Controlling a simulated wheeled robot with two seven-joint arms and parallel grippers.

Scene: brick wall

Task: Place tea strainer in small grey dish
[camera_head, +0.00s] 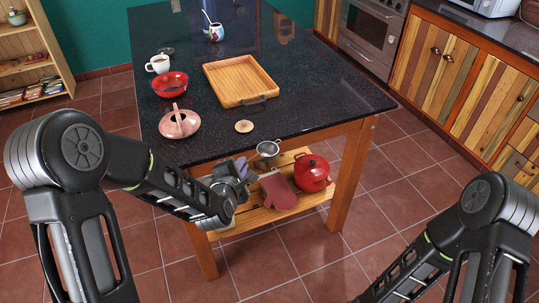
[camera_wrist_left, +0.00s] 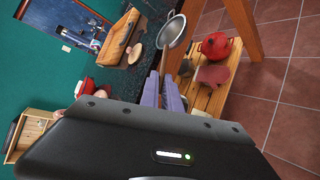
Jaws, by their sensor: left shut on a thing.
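My left gripper (camera_head: 240,169) is shut on the tea strainer (camera_head: 268,148). The strainer's round metal bowl is held out beyond the fingertips, past the table's front edge and above the lower shelf. In the left wrist view the strainer (camera_wrist_left: 172,32) shows beyond the lilac fingers (camera_wrist_left: 173,88).
The dark tabletop (camera_head: 320,92) holds a wooden tray (camera_head: 238,82), a red bowl (camera_head: 170,84), a white cup (camera_head: 158,64), a copper-coloured pot (camera_head: 180,123), a wooden disc (camera_head: 244,126) and a patterned mug (camera_head: 214,32). A red pot (camera_head: 312,174) and mitt (camera_head: 278,190) are on the shelf. The tabletop's right side is clear.

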